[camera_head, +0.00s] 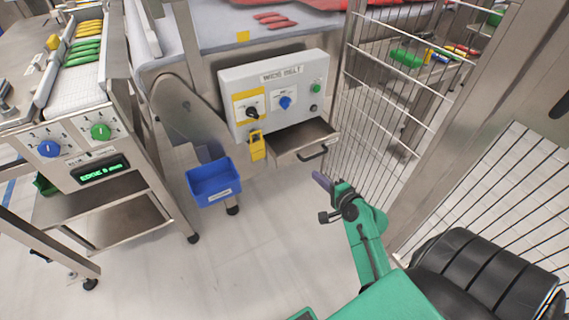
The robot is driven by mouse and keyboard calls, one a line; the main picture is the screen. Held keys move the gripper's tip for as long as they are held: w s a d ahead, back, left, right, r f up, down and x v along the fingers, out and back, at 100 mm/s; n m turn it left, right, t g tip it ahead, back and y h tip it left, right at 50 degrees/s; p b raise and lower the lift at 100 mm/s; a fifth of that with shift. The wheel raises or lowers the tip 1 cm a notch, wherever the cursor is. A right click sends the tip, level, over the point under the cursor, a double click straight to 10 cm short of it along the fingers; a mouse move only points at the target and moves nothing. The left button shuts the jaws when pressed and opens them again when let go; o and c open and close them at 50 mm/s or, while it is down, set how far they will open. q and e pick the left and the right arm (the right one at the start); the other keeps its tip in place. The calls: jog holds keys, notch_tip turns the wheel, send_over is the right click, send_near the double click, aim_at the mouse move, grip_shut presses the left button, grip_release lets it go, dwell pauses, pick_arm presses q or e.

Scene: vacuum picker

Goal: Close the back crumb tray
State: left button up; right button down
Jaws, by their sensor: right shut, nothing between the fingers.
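The back crumb tray (298,138) is a shallow metal drawer below the control box. It is pulled out toward me, and its dark handle (313,153) sits on the front face. My right gripper (324,182) is shut and empty. In the picture it lies just below the tray's handle, with a gap between them. My left gripper is not in view.
The control box (275,74) with knobs and a yellow padlock (257,146) is above and beside the tray. A blue bin (214,182) stands to the left. A wire mesh fence (390,110) runs along the right. The floor (240,255) in front is clear.

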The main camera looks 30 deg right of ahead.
aim_at(292, 153)
jog(key=x, duration=0.4)
jog(key=b+x, duration=0.1)
jog(key=x, duration=0.3)
jog(key=b+x, duration=0.1)
jog(key=x, duration=0.3)
jog(key=shift+w+d+r, duration=0.15)
jog(key=shift+w+r, duration=0.15)
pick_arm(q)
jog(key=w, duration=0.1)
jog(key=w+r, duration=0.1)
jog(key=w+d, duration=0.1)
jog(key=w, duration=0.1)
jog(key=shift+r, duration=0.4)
pick_arm(e)
jog(key=shift+w, duration=0.45)
